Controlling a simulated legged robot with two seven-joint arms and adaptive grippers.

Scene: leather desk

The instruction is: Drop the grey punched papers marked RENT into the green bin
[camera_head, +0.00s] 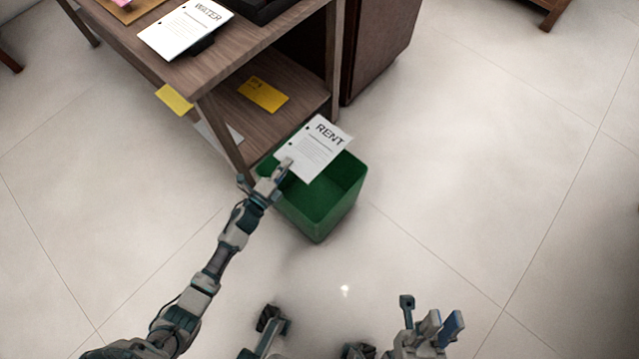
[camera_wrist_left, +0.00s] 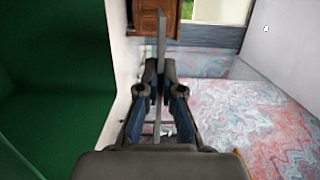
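The RENT papers (camera_head: 316,147) are a pale grey sheet with punched holes along the left side. My left gripper (camera_head: 277,171) is shut on their lower left corner and holds them over the green bin (camera_head: 342,195). The bin stands on the floor, open at the top; the papers hide part of its far side. In the left wrist view the papers (camera_wrist_left: 162,38) show as a thin edge between the fingers of my left gripper (camera_wrist_left: 158,75), and the green bin (camera_wrist_left: 45,110) fills the left. My right gripper (camera_head: 430,322) is at the bottom, empty, fingers apart.
Another yellow piece (camera_head: 174,99) sticks out at the desk's edge. The floor to the right is clear.

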